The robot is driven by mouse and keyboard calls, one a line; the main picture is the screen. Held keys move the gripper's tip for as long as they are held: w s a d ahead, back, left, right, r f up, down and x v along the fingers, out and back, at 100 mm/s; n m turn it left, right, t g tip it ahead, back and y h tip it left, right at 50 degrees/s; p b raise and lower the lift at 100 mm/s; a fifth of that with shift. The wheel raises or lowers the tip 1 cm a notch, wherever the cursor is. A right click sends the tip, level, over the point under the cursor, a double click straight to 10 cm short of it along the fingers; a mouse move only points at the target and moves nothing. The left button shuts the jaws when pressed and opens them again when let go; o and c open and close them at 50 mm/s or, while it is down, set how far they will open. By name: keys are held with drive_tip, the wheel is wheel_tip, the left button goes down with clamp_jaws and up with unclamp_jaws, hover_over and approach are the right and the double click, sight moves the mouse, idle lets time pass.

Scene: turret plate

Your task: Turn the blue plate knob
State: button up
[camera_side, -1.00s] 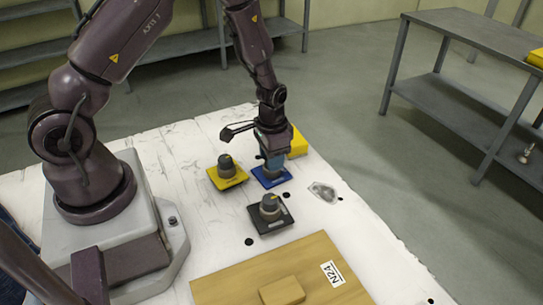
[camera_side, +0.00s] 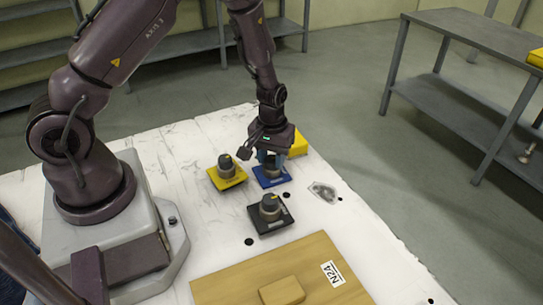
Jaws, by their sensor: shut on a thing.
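The blue plate (camera_side: 270,179) lies flat on the white table, with a grey knob (camera_side: 271,171) on it that is mostly hidden. My gripper (camera_side: 271,162) points down over the blue plate and is shut on this knob, with its fingers on either side of it. The yellow plate (camera_side: 227,180) with its own grey knob (camera_side: 226,163) is just to the left. The black plate (camera_side: 270,221) with a knob (camera_side: 269,205) is nearer the camera. Both of those knobs stand clear of my gripper.
A yellow block (camera_side: 299,145) stands close behind and to the right of my gripper. A wooden board (camera_side: 235,284) with a small wooden block (camera_side: 282,291) lies at the front. A grey metallic patch (camera_side: 323,192) lies right of the plates. The white table (camera_side: 370,250) is clear at right.

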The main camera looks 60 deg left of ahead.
sight(271, 159)
drive_tip(key=shift+n, duration=0.6)
drive_tip(key=o, duration=0.9)
drive_tip(key=shift+o, duration=0.2)
wheel_tip(271, 159, up, 13)
drive_tip(key=s+d+r+m+t, duration=0.2)
drive_tip(key=s+d+r+m, duration=0.1)
drive_tip(key=s+r, duration=0.5)
drive_tip(key=s+d+r+m+t, duration=0.3)
drive_tip(key=s+r+m, duration=0.3)
drive_tip(key=s+r, duration=0.2)
wheel_tip(271, 159, up, 2)
drive_tip(key=shift+d+r+t, duration=0.25)
drive_tip(key=shift+t, duration=0.05)
